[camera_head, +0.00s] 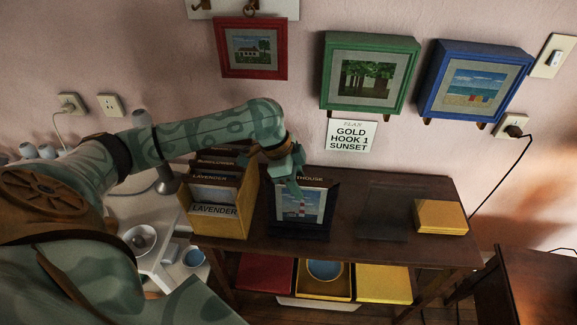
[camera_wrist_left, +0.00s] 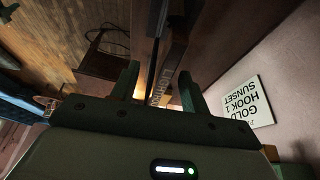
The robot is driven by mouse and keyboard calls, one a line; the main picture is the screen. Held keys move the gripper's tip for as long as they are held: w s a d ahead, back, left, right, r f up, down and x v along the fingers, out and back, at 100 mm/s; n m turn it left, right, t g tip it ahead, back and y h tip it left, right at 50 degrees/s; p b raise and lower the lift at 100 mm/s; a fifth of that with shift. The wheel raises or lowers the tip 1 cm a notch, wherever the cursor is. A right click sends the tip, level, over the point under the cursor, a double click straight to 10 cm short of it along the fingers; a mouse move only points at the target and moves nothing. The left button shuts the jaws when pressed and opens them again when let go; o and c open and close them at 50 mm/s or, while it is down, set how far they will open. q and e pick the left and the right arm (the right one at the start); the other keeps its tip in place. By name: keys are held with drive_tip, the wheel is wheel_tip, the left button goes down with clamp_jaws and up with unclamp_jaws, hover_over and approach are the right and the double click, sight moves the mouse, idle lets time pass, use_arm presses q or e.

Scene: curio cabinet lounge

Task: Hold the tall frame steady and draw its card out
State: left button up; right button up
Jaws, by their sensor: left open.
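The tall frame (camera_head: 289,232) is dark and stands upright on the brown sideboard, with a lighthouse picture in its front. Its card (camera_head: 313,182) shows at the top edge, with a label of which "THOUSE" can be read. My left gripper (camera_head: 296,178) is at the frame's top left part and covers some of the label. In the left wrist view the open fingers (camera_wrist_left: 160,84) are either side of the labelled card edge (camera_wrist_left: 168,86). I cannot tell whether they touch it. My right gripper is not in view.
A yellow card box (camera_head: 212,222) labelled "LAVENDER" stands close left of the frame. A yellow box (camera_head: 440,217) lies at the sideboard's right (camera_head: 350,245). Red (camera_head: 254,48), green (camera_head: 368,72) and blue (camera_head: 473,80) frames and a sign (camera_head: 351,133) hang behind.

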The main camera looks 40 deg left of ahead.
sight(300, 209)
use_arm(q)
drive_tip(key=shift+b+x, duration=0.3)
drive_tip(key=shift+x, duration=0.9)
drive_tip(key=shift+w+d+f, duration=0.1)
drive_tip(key=shift+f, duration=0.15)
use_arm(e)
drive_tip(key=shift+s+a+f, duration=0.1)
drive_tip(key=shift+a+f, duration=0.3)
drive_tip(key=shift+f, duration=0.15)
use_arm(q)
clamp_jaws()
drive_tip(key=c, duration=0.8)
unclamp_jaws()
clamp_jaws()
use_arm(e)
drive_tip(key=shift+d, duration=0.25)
use_arm(q)
drive_tip(key=shift+p, duration=0.45)
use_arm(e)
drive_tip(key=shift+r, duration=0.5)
use_arm(q)
drive_tip(key=shift+f, duration=0.15)
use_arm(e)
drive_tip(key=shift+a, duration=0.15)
use_arm(q)
drive_tip(key=shift+s+f, duration=0.1)
drive_tip(key=shift+s, duration=0.1)
